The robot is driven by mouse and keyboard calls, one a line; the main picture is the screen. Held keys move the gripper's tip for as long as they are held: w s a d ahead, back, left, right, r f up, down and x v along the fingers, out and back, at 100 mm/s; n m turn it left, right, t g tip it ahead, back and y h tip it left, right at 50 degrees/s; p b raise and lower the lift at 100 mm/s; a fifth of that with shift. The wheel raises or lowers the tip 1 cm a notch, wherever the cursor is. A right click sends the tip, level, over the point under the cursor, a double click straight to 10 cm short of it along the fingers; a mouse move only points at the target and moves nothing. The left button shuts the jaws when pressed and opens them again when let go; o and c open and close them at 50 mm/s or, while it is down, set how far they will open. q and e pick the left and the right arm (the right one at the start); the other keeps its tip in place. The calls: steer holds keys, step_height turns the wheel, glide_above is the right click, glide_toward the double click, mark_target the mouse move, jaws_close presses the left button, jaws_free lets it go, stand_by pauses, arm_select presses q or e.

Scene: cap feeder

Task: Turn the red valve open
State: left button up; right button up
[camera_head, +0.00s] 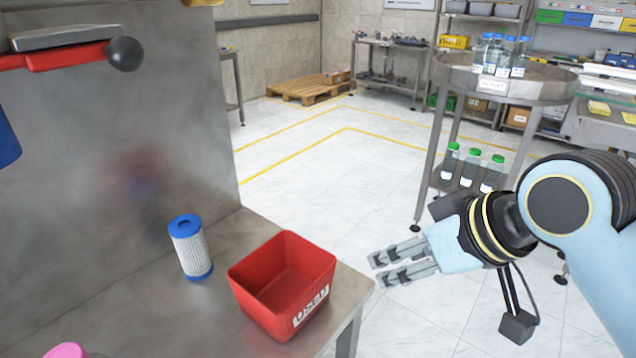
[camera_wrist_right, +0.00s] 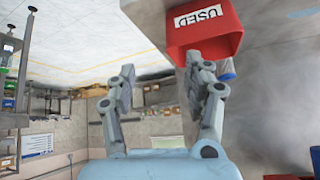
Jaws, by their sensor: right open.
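A red lever (camera_head: 60,57) with a dark ball knob (camera_head: 125,54) at its right end lies roughly level at the top left of the head view, in front of the grey metal panel. I take it to be the red valve's handle; its left end is cut off. My right gripper (camera_head: 377,271) is open and empty, to the right of the red bin and far from the lever. Its two spread fingers also show in the right wrist view (camera_wrist_right: 162,75). My left gripper is not in view.
A red bin (camera_head: 251,298) marked USED and a white filter cartridge (camera_head: 190,250) with blue ends stand on the metal bench (camera_head: 228,232). A round metal table (camera_head: 545,88) with bottles stands at the right. The floor between is clear.

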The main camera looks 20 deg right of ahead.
steer(key=w+a+r+n+t+y, duration=0.25)
steer(key=w+a+r, duration=0.2)
steer(key=r, duration=0.75)
steer(key=w+a+r+n+t+y, duration=0.15)
steer(key=w+a+r+y, duration=0.35)
steer(key=r, duration=0.7)
steer(key=w+a+r+n+t+y, duration=0.25)
steer(key=w+r, duration=0.45)
steer(key=r, duration=0.4)
steer(key=shift+g, duration=0.45)
steer(key=p+x, duration=0.2)
steer(key=x, duration=0.7)
steer(key=shift+w+d+p, duration=0.1)
steer(key=shift+w+p, duration=0.05)
steer(key=shift+p, duration=0.15)
jaws_close()
steer(key=shift+w, duration=0.1)
